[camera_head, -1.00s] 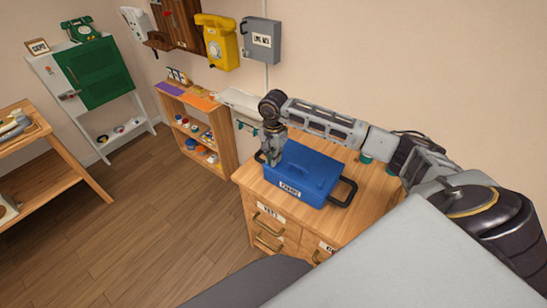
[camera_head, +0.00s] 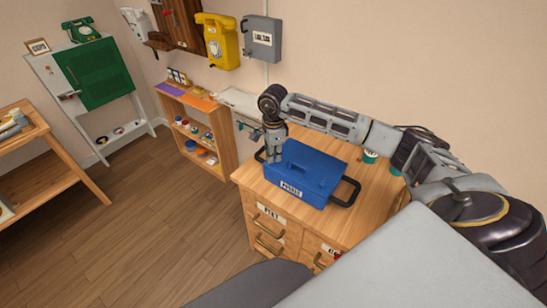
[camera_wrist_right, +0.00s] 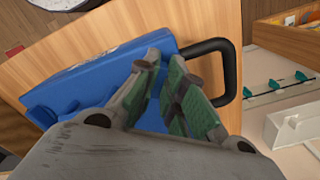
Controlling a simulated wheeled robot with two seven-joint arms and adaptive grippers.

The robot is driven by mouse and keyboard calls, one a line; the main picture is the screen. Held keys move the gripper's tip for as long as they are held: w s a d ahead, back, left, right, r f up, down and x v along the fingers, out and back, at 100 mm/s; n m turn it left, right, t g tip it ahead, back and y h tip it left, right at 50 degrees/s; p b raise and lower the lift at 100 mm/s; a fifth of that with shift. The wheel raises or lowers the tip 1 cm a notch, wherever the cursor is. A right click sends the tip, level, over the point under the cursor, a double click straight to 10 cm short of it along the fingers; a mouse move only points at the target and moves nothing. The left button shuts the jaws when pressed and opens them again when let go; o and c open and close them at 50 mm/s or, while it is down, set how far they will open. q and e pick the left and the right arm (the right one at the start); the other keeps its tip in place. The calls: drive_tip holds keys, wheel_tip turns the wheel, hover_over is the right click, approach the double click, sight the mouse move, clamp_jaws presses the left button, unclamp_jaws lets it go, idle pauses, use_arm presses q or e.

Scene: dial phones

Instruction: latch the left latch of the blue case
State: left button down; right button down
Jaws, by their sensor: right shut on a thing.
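The blue case (camera_head: 305,174) stands closed on the wooden drawer cabinet, with its label facing the front and dark handles at both ends. My right gripper (camera_head: 274,158) points down at the case's left end. In the right wrist view its green-padded fingers (camera_wrist_right: 168,62) are at the edge of the blue case (camera_wrist_right: 92,72), close to a black handle (camera_wrist_right: 232,68). The fingers are closed on a part of the case at this edge. The left latch itself is hidden by the gripper and cannot be made out. My left gripper is not in view.
A low shelf (camera_head: 226,150) stands to the left. A yellow phone (camera_head: 217,43) and grey box (camera_head: 262,40) hang on the wall.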

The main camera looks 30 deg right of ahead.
drive_tip(key=shift+w+m+b, duration=0.1)
drive_tip(key=shift+m+b, duration=0.25)
drive_tip(key=shift+m, duration=0.85)
drive_tip(key=m, duration=0.3)
drive_tip(key=shift+w+d+b, duration=0.1)
drive_tip(key=shift+b, duration=0.2)
drive_tip(key=m, duration=0.3)
drive_tip(key=shift+w+d+m, duration=0.1)
drive_tip(key=shift+m, duration=0.2)
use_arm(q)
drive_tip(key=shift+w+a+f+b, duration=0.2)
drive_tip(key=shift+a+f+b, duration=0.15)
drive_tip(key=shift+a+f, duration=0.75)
use_arm(e)
drive_tip(key=shift+m, duration=0.8)
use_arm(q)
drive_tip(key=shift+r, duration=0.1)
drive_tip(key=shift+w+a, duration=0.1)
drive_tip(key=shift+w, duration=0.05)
